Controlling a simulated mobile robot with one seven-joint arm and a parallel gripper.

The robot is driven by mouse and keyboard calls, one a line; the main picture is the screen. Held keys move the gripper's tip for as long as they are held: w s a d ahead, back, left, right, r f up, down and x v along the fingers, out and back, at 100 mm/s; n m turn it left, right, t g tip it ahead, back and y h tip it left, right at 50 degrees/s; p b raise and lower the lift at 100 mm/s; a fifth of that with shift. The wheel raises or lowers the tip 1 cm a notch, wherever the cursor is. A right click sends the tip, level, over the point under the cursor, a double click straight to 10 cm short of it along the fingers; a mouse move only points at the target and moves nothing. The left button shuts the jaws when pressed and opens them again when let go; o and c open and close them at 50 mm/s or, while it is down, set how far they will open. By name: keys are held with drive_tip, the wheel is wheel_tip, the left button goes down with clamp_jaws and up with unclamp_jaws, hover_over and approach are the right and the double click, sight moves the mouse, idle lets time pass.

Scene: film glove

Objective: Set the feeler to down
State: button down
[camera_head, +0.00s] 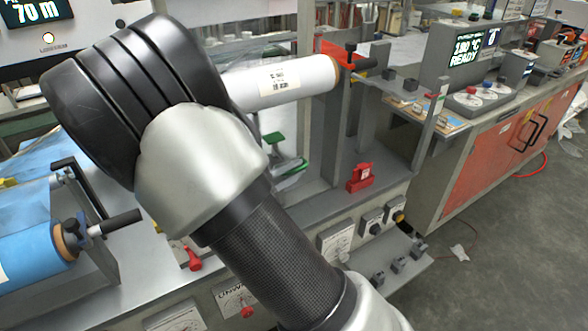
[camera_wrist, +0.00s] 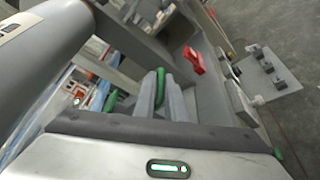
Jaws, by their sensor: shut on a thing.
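In the wrist view, my gripper (camera_wrist: 166,100) reaches up from the bottom edge with its grey fingers close together. It is shut on a green part (camera_wrist: 160,84), which looks like the feeler's grip and stands up between the fingers. In the head view, a green piece (camera_head: 273,138) shows just right of my arm, above grey parts and a curved green edge. I cannot tell there which parts belong to the feeler and which to my gripper. My arm hides much of this area, and the feeler's pivot is not clear.
A white film roll (camera_head: 285,82) lies above the grip area. A red block (camera_head: 360,177) sits on the machine deck to the right and also shows in the wrist view (camera_wrist: 193,60). A blue roll (camera_head: 35,258) is at the left. Knobs (camera_head: 372,222) line the front panel.

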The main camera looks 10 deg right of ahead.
drive_tip(key=shift+s+f, duration=0.1)
drive_tip(key=shift+f, duration=0.25)
drive_tip(key=c, duration=1.8)
unclamp_jaws()
drive_tip(key=shift+f, duration=0.1)
drive_tip(key=shift+c, duration=0.2)
drive_tip(key=shift+a+r, duration=0.15)
drive_tip(key=shift+r, duration=0.05)
drive_tip(key=p+v, duration=0.2)
drive_tip(key=v, duration=1.5)
